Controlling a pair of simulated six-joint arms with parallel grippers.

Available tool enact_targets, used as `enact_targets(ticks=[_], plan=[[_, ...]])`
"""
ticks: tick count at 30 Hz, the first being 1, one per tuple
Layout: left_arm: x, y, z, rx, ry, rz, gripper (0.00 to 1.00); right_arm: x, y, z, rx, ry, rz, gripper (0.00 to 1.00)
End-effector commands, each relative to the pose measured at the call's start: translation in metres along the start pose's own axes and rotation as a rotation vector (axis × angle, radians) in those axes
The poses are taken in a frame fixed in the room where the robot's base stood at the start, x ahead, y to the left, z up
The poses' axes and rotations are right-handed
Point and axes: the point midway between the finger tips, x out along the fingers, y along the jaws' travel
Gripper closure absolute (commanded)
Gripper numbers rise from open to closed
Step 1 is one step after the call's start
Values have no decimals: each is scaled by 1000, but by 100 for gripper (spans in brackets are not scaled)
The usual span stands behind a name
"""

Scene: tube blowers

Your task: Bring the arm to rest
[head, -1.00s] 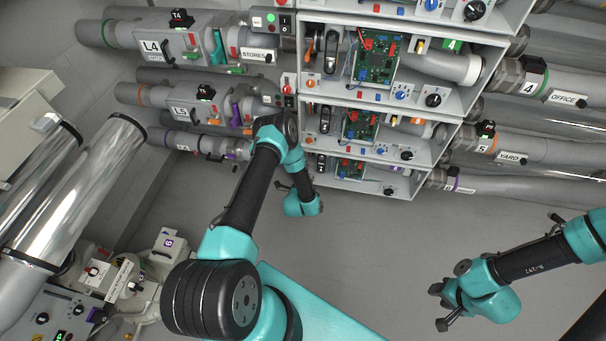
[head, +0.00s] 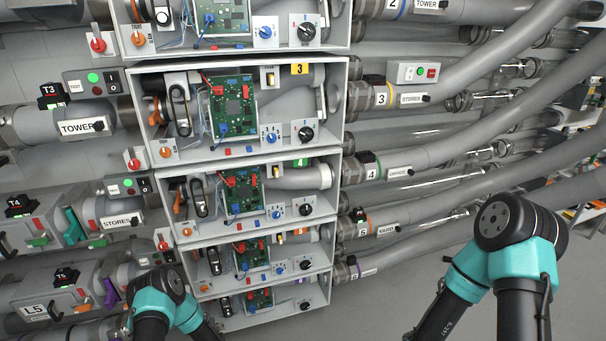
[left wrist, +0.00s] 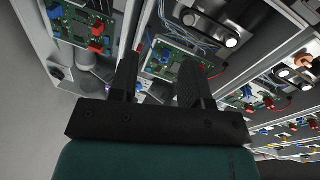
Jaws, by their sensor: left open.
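My left gripper (left wrist: 160,62) shows in the left wrist view with its two dark fingers apart and nothing visible between them. Beyond the fingers are green circuit boards (left wrist: 172,62) in grey housings; I cannot tell the exact gap to them. In the head view, my left arm (head: 163,300) shows only as a teal and black joint and links at the bottom left, in front of the lowest units. My right arm (head: 505,225) stands at the lower right, bent, its forearm running down to the bottom edge. Its gripper is not clearly seen.
A stack of open grey cabinets (head: 334,100) with boards, knobs and switches fills the middle. Labelled grey pipes (head: 450,150) run off to the right. Valve units (head: 45,215) stand at the left. Bare floor (head: 400,300) lies between the cabinets and my right arm.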

Motion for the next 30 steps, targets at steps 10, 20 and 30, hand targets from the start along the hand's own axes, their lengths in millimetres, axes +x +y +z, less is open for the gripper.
enact_targets(ticks=[10,20,30], plan=[[-51,-13,-52,-560,-13,511,57,0,0,0,0,0,0,57],[-156,-36,-85,-1004,-336,985,57,0,0,0,0,0,0,57],[-274,-73,-92,-1236,-848,1264,57,0,0,0,0,0,0,57]])
